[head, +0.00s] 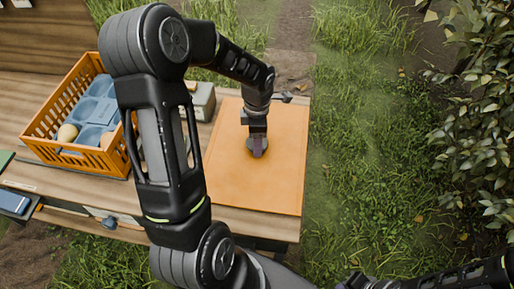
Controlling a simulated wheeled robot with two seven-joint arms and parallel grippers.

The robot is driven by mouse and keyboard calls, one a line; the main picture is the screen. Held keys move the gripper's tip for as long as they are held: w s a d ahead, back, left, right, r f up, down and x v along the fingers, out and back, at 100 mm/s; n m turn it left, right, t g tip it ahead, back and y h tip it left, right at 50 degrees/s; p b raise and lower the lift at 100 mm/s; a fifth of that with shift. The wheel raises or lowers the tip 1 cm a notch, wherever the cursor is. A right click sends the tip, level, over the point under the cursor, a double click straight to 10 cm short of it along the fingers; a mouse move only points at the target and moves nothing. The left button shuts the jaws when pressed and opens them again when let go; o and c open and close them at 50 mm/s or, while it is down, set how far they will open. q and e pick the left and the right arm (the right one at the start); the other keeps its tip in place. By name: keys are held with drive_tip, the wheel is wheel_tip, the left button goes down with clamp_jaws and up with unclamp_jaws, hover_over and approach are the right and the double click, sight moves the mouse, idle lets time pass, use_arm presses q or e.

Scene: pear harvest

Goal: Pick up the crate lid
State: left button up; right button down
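The crate lid (228,178) is a flat orange panel lying on the right end of the wooden bench. A small grey round knob (249,149) sits near its middle. My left gripper (257,146) points down at the knob, with its tips at or touching it. A narrow purplish part shows there, and I cannot tell whether the fingers are closed on the knob. The orange crate (62,152) stands on the bench at the left, open at the top. My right gripper (357,282) is only partly in view at the bottom edge, away from the lid.
A grey box (203,102) stands behind the lid's left corner. A blue item (14,202) lies at the left front. Grass and a leafy tree (485,110) are at the right.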

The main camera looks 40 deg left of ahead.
use_arm(q)
drive_tip(key=c, duration=0.8)
wheel_tip(320, 180, up, 10)
drive_tip(key=b, duration=0.1)
drive_tip(key=shift+w, duration=0.1)
idle(0.7)
drive_tip(key=w+d+f+m, duration=0.1)
drive_tip(key=w+d+m, duration=0.4)
drive_tip(key=m, duration=0.8)
drive_tip(key=w+d+f+m, duration=0.1)
drive_tip(key=w+d+m, duration=0.3)
drive_tip(key=d+m, duration=0.7)
drive_tip(key=shift+w+m, duration=0.35)
drive_tip(key=shift+m, duration=0.65)
drive_tip(key=shift+s, duration=0.1)
